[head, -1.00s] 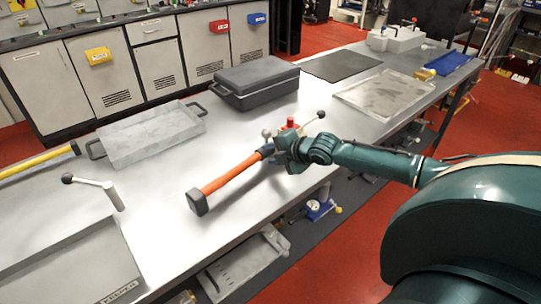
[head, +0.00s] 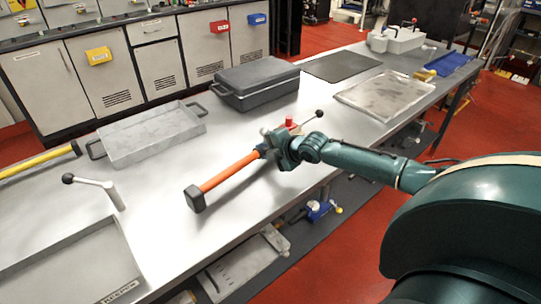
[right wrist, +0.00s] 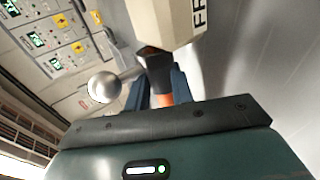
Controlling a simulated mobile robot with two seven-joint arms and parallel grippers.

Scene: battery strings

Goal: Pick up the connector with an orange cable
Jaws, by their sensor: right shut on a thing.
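The connector with the orange cable (head: 230,172) shows in the head view as a thick orange length with a dark block-shaped end (head: 194,198) toward the lower left. My right gripper (head: 265,152) is shut on it at its upper right end, above the metal workbench. In the right wrist view, the blue fingers (right wrist: 159,92) stand either side of a short orange part (right wrist: 162,82) with a dark piece above it. The gripped end is partly hidden by the gripper. I cannot tell how high the connector is held. My left gripper is not in view.
The metal workbench (head: 250,210) has a dark grey case (head: 256,82), a grey handled tray (head: 150,135), a shallow metal tray (head: 385,95) and a levered fixture (head: 70,255). A red-topped part (head: 290,123) stands close behind the gripper. The bench between connector and fixture is clear.

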